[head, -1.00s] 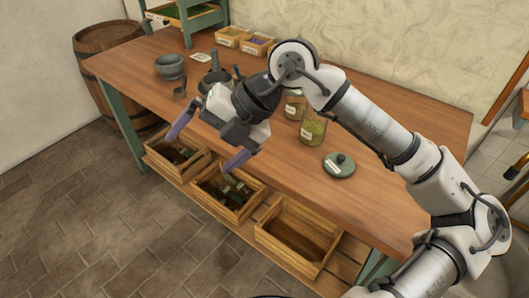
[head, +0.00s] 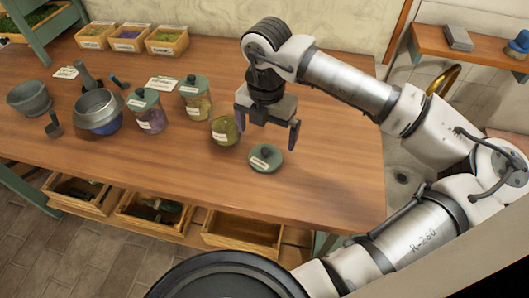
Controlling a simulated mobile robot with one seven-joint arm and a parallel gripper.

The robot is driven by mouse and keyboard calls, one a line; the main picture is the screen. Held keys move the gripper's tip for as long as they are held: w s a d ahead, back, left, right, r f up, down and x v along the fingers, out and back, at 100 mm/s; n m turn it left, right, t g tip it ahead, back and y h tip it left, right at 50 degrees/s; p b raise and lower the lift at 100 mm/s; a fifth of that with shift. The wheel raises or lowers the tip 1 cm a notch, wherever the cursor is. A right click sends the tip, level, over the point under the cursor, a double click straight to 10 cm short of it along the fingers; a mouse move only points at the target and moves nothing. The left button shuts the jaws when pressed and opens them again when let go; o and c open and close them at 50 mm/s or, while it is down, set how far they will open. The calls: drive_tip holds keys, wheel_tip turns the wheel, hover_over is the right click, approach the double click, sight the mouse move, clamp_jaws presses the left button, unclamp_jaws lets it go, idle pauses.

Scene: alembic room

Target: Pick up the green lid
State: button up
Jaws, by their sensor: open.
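The green lid (head: 265,159) is a round disc with a dark knob on top and a small white label. It lies flat on the wooden table (head: 330,190), near the front edge. My gripper (head: 267,136) points down just above the lid, its two purple fingers apart on either side of the space over the knob. It is open and holds nothing. I cannot tell the exact height of the fingertips over the lid. An open glass jar (head: 225,131) with green contents stands just left of the gripper.
Two lidded jars, one purple (head: 150,118) and one yellowish (head: 195,105), stand further left. Small crates (head: 167,41) line the back. The table right of the lid is clear.

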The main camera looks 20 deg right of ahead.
sight(266, 149)
drive_tip(key=shift+w+d+f+p, duration=0.15)
drive_tip(key=shift+f+p, duration=0.55)
drive_tip(key=shift+f, duration=1.45)
drive_tip(key=shift+w+a+f+p, duration=0.15)
drive_tip(key=shift+f+p, duration=0.5)
drive_tip(key=shift+f, duration=1.45)
drive_tip(key=shift+d, duration=0.1)
drive_tip(key=shift+c, duration=0.4)
drive_tip(key=c, duration=1)
